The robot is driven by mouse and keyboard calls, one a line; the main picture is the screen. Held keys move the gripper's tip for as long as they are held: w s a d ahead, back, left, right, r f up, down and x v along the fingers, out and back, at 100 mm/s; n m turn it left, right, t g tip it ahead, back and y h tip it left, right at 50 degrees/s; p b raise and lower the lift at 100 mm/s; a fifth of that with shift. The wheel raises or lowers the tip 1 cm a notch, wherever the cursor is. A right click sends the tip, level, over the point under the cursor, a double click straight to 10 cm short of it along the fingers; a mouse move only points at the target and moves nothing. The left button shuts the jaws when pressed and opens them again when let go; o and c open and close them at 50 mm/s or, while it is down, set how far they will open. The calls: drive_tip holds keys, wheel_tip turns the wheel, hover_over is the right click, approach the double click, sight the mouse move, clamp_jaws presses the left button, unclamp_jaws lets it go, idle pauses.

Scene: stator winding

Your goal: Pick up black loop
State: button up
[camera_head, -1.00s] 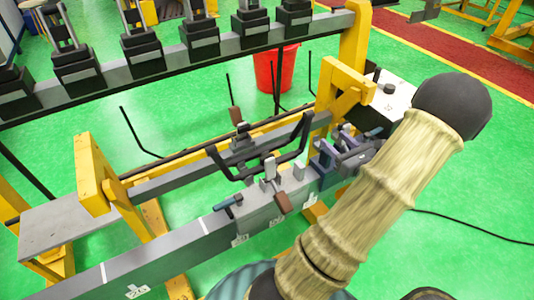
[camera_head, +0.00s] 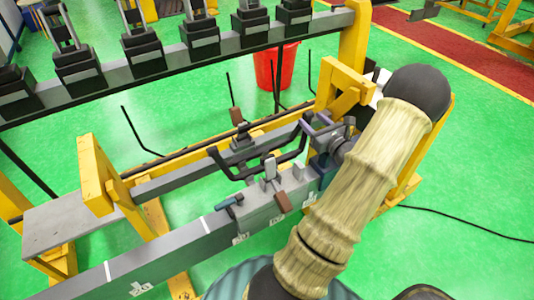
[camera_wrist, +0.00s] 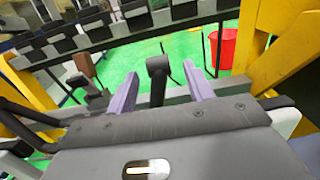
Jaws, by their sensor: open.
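The black loop (camera_head: 248,178) lies across the grey rails in the head view, held around a small upright clamp (camera_head: 270,168) in its middle. Its right end rises next to my gripper (camera_head: 312,132). My gripper is open, with two purple fingers pointing left toward that end. In the wrist view, a dark rounded bar (camera_wrist: 158,72), which appears to be the loop's end, stands between the open fingers (camera_wrist: 160,82). I see a gap on each side of it. My arm and the gripper body hide what lies to the right.
A yellow bracket (camera_head: 345,88) stands just behind my gripper, and another yellow post (camera_head: 92,180) is at the left. A rack with several black units (camera_head: 140,50) runs along the back. A red bucket (camera_head: 277,68) stands on the green floor.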

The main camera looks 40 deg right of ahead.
sight(305, 113)
drive_tip(key=x, duration=0.2)
drive_tip(key=p+x, duration=0.1)
drive_tip(key=x, duration=0.1)
drive_tip(key=shift+w+r, duration=0.2)
drive_tip(key=shift+w, duration=0.1)
drive_tip(key=shift+w+d+f, duration=0.1)
drive_tip(key=shift+w+d, duration=0.05)
drive_tip(key=shift+w, duration=0.05)
drive_tip(key=shift+s, duration=0.1)
clamp_jaws()
idle(1.2)
